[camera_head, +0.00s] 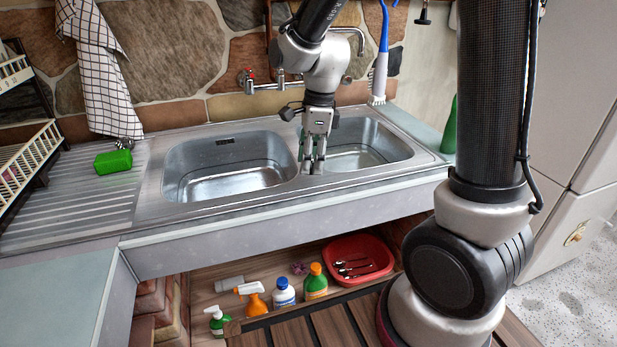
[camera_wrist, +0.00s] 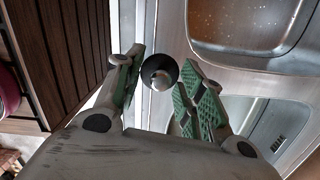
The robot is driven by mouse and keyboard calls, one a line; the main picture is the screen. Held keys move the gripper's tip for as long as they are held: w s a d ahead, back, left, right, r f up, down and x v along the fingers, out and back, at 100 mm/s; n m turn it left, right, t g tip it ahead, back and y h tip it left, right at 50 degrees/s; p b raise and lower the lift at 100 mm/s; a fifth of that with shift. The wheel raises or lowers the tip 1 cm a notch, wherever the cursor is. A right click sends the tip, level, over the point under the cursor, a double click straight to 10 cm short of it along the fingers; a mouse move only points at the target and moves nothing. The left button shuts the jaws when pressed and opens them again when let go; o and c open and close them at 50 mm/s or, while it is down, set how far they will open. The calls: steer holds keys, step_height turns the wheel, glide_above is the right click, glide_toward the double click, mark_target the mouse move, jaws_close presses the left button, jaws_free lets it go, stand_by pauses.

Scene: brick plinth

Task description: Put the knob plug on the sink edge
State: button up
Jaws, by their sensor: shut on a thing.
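The knob plug (camera_wrist: 160,72) is a round black piece with a shiny silver knob. It shows between the two green-padded fingers of my gripper (camera_wrist: 158,88) in the wrist view. My gripper is closed on it. In the head view my gripper (camera_head: 312,168) points down at the divider between the two bowls, and the plug cannot be made out there. The metal sink edge (camera_head: 250,203) runs along the front of the bowls. In the wrist view the sink edge (camera_wrist: 172,35) lies below the plug; I cannot tell whether they touch.
A green sponge (camera_head: 113,162) lies on the ribbed drainboard (camera_head: 75,205) at left. Taps (camera_head: 262,82) stand behind the bowls. A green bottle (camera_head: 450,130) is at right. Several bottles and a red basin (camera_head: 378,258) are on the shelf below. The front rim looks clear.

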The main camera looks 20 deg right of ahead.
mark_target(312, 164)
steer(key=shift+f, duration=2.15)
steer(key=shift+f, duration=0.1)
steer(key=o, duration=1)
steer(key=shift+c, duration=0.2)
